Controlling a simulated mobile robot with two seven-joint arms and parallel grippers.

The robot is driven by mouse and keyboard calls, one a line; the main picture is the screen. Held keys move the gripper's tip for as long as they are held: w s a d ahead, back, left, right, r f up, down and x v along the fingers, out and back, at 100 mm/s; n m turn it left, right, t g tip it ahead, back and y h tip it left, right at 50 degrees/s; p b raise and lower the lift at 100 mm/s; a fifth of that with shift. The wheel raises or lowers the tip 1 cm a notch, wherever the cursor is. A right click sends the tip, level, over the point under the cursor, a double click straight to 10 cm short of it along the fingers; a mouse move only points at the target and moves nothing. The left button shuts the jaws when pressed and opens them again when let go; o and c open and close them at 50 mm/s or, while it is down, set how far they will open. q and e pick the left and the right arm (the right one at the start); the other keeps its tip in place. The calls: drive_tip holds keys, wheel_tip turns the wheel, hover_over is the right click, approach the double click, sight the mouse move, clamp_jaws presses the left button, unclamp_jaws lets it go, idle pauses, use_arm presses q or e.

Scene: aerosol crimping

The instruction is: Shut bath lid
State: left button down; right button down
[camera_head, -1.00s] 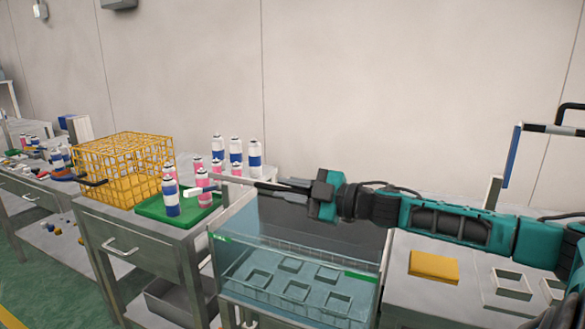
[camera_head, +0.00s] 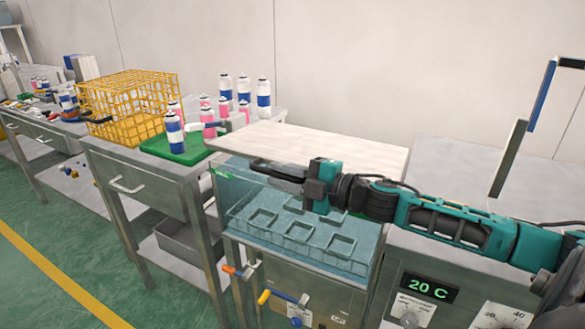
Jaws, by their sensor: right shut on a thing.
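The bath (camera_head: 300,240) is a clear-walled tank of bluish water with square holders inside, seen in the head view at centre. Its lid (camera_head: 330,145) is a broad pale panel lying roughly flat over the top and rear of the bath. I cannot tell whether its front edge touches the rim. My right gripper (camera_head: 292,174) comes in from the right and is shut on the lid's dark handle (camera_head: 266,166) at the front edge of the lid. The gripper and arm hide part of the lid's front edge. My left gripper is out of view.
A green tray (camera_head: 190,157) with several cans and a yellow wire basket (camera_head: 130,100) stand on the bench to the left. A control panel with a display (camera_head: 429,288) is below my right arm. The wall behind is bare.

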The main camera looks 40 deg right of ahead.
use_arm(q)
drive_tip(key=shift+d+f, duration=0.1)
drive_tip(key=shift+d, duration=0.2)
use_arm(e)
drive_tip(key=shift+w+d+f, duration=0.1)
drive_tip(key=shift+d, duration=0.05)
drive_tip(key=c, duration=1.1)
unclamp_jaws()
use_arm(q)
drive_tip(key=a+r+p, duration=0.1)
drive_tip(key=p, duration=0.1)
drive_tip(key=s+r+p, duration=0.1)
drive_tip(key=p, duration=0.2)
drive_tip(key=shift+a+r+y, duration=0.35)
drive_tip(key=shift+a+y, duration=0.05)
use_arm(e)
wheel_tip(320, 180, up, 20)
drive_tip(key=shift+f, duration=0.1)
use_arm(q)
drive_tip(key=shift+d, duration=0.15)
